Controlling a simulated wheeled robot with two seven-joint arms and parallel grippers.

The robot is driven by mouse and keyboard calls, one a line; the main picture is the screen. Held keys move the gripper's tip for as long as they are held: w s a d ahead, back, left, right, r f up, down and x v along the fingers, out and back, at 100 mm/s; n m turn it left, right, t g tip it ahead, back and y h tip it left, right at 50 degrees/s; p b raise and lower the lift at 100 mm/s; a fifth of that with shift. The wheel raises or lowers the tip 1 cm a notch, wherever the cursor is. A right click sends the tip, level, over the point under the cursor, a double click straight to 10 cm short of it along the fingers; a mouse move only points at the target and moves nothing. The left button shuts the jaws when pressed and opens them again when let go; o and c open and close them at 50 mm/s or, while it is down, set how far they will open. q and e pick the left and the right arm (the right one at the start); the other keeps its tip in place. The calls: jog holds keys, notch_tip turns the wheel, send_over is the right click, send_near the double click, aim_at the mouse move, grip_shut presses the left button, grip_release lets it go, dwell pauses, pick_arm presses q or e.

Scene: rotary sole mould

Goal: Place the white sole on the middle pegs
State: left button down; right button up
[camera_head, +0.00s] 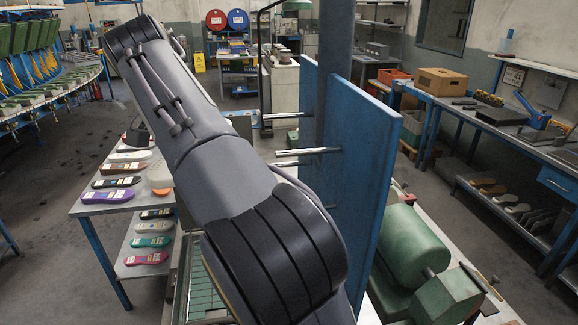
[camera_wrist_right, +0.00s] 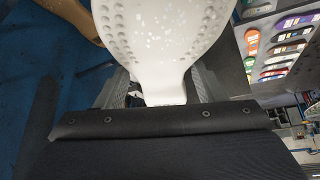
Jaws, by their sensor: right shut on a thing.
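In the right wrist view, a white sole (camera_wrist_right: 165,38) with dotted edges lies between the fingers of my right gripper (camera_wrist_right: 163,88), which is shut on its narrow end. The sole's far end runs out of the picture. In the head view, the blue upright panel (camera_head: 357,150) carries metal pegs at several heights. The middle pegs (camera_head: 308,152) stick out to the left and look bare along their visible length. My arm hides the lower part of the panel's left side. My left gripper is in neither view.
A table (camera_head: 90,208) with several coloured soles stands left of my arm. A green motor (camera_head: 410,245) sits right of the panel. A workbench (camera_head: 520,130) runs along the right. A tan object (camera_wrist_right: 68,14) lies beside the white sole in the wrist view.

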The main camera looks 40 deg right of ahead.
jog(key=s+d+p, duration=0.1)
jog(key=s+d, duration=0.6)
jog(key=d, duration=0.6)
jog(key=f, duration=0.4)
jog(key=f+p, duration=0.1)
jog(key=f, duration=0.2)
jog(key=shift+s+d, duration=0.35)
jog(key=shift+d, duration=0.05)
jog(key=shift+f, duration=0.15)
jog(key=o, duration=1.1)
jog(key=shift+o, duration=0.2)
